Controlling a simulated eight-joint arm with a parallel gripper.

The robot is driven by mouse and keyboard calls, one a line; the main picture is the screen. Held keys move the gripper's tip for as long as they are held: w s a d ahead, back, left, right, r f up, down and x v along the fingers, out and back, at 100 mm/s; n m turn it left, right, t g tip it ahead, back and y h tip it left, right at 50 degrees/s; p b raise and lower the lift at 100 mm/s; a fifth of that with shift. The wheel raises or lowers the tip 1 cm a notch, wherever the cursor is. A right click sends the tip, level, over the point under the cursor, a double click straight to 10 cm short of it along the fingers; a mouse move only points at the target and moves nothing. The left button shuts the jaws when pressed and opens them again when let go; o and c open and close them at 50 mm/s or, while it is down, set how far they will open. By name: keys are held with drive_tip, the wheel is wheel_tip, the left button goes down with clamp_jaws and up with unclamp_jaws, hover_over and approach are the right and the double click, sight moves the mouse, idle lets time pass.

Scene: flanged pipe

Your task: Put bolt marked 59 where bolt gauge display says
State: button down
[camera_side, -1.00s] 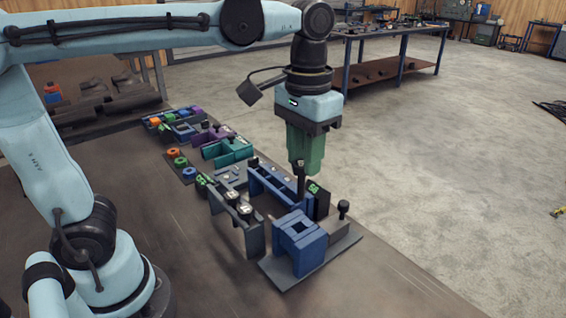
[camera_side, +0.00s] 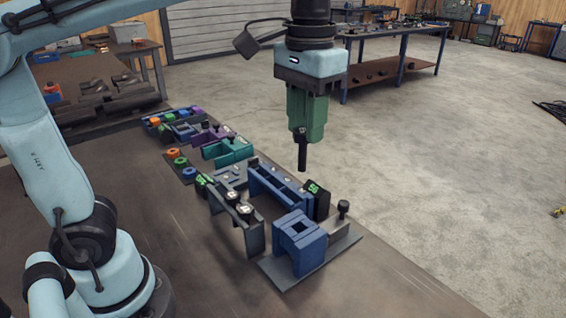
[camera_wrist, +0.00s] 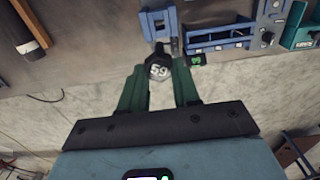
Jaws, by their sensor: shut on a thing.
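My gripper (camera_side: 302,132) is shut on a dark bolt (camera_side: 302,158) that hangs upright below the green fingers, clear of everything. In the wrist view the bolt's head (camera_wrist: 158,70) reads 59 between the two fingertips. The blue gauge (camera_side: 275,188) stands below, with a dark display (camera_side: 314,189) at its right end showing green digits, perhaps 56. A dark grey rack (camera_side: 238,212) at its left holds two bolts with pale marked heads (camera_side: 244,208) and has a small green display (camera_side: 203,180).
A blue block with a square opening (camera_side: 300,240) stands on a dark plate at the front, with a black knob (camera_side: 343,206) beside it. Teal (camera_side: 234,152) and purple fixtures and coloured nuts lie farther back.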

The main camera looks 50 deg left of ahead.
drive_tip(key=w+a+f, duration=0.5)
drive_tip(key=a+f, duration=0.4)
drive_tip(key=f, duration=0.1)
drive_tip(key=shift+a, duration=0.15)
drive_tip(key=shift+f, duration=0.2)
idle(0.8)
drive_tip(key=shift+f, duration=1.05)
drive_tip(key=shift+f, duration=0.1)
drive_tip(key=shift+f, duration=1.6)
drive_tip(key=shift+f, duration=1.2)
